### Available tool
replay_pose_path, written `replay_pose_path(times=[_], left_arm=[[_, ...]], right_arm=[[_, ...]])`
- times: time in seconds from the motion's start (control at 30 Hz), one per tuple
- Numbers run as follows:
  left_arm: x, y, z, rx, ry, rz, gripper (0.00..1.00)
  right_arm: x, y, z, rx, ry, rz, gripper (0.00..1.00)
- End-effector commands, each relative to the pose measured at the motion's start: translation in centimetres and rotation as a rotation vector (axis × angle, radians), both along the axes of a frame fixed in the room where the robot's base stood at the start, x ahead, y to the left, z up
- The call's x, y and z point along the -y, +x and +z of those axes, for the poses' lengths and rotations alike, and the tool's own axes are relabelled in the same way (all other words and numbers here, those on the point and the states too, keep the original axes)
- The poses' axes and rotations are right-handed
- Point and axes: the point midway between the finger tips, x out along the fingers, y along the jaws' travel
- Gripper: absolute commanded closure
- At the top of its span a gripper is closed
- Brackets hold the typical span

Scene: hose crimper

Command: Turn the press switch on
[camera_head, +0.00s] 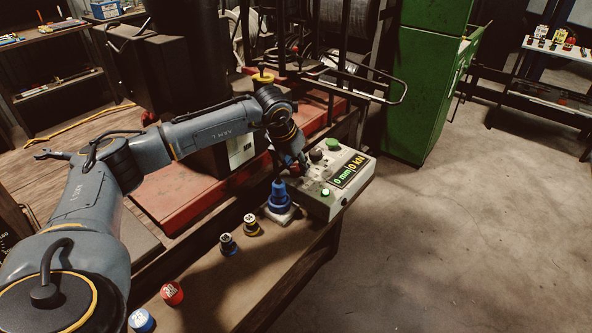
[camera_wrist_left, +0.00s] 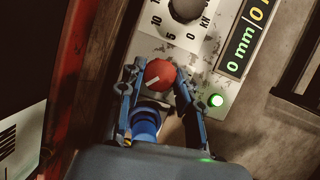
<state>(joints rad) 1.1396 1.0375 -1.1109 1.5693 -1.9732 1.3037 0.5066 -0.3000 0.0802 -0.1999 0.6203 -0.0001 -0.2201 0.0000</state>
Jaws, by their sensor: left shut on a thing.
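The press control box (camera_head: 318,203) is a worn pale unit on the bench, with a lit display (camera_head: 349,171) reading 0 mm and 0 kN. The red rotary switch (camera_wrist_left: 160,74), with a pale mark slanting across its face, sits on the panel in the left wrist view. My left gripper (camera_wrist_left: 159,82) is shut on this switch, one finger on each side. In the head view the left gripper (camera_head: 291,166) is over the box's left side and mostly hides the switch. My right gripper is out of view.
A dark dial knob (camera_wrist_left: 186,8) with a numbered scale is above the switch. A blue part (camera_head: 278,196) stands close by the box. Several small round dies (camera_head: 172,292) line the bench. A green cabinet (camera_head: 420,90) stands behind; the floor at right is clear.

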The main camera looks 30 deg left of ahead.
Motion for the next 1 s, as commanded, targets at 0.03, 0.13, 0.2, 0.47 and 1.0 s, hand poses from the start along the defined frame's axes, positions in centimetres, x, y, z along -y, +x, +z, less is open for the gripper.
replay_pose_path(times=[0.03, 0.13, 0.2, 0.47, 1.0], left_arm=[[-0.11, 0.00, -0.17, 0.000, 0.000, -0.019, 0.97], [-0.12, -0.02, -0.15, -0.001, 0.001, -0.058, 0.97], [-0.13, -0.02, -0.12, -0.001, 0.001, -0.076, 0.97], [-0.12, -0.01, -0.03, -0.002, 0.001, -0.109, 0.97], [-0.09, -0.02, -0.04, -0.002, 0.001, -0.109, 0.43]], right_arm=[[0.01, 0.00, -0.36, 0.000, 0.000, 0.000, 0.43], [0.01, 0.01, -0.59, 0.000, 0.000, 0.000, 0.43], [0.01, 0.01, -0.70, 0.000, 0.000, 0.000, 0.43], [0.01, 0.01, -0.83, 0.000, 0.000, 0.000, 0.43], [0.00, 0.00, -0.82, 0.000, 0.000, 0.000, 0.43]])
